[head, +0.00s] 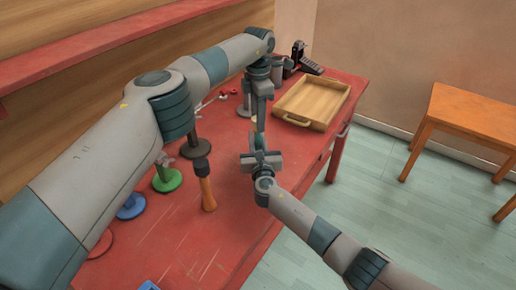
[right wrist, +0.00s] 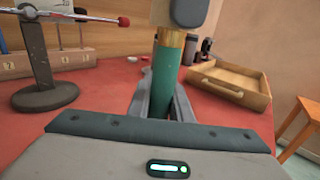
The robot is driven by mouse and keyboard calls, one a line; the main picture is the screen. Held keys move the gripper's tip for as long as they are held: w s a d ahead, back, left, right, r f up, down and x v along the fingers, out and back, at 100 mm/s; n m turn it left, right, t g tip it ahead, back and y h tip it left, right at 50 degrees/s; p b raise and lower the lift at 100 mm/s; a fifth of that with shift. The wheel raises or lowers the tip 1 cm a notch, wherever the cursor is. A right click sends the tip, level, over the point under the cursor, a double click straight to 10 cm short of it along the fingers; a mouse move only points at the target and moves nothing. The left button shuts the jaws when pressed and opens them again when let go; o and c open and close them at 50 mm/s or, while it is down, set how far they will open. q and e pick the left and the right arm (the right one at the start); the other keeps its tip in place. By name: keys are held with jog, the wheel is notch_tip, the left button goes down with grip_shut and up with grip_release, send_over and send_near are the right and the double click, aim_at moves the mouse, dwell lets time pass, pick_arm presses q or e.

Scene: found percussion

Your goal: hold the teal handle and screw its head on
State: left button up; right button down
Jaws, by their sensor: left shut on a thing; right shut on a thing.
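The teal handle (right wrist: 163,85) stands nearly upright in the right wrist view, with a brass-coloured collar (right wrist: 174,38) at its top. My right gripper (right wrist: 165,105) is shut around its lower part. In the head view my right gripper (head: 262,160) is over the table, with a little teal showing in it. My left gripper (head: 261,92) points down from above, and its grey end (right wrist: 180,12) is right over the collar. It is shut on the head, which is mostly hidden by the fingers. I cannot tell whether head and collar touch.
A wooden tray (head: 286,117) is at the table's back right. Green (head: 167,181), blue (head: 131,207) and red bases line the left. An orange stool (head: 470,112) stands right.

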pick_arm(q)
jog(key=m, duration=1.2)
jog(key=shift+m, duration=0.4)
jog(key=o, duration=1.2)
jog(key=shift+c, duration=0.2)
jog(key=shift+r, duration=2.2)
jog(key=shift+n, duration=0.3)
jog(key=shift+c, duration=0.4)
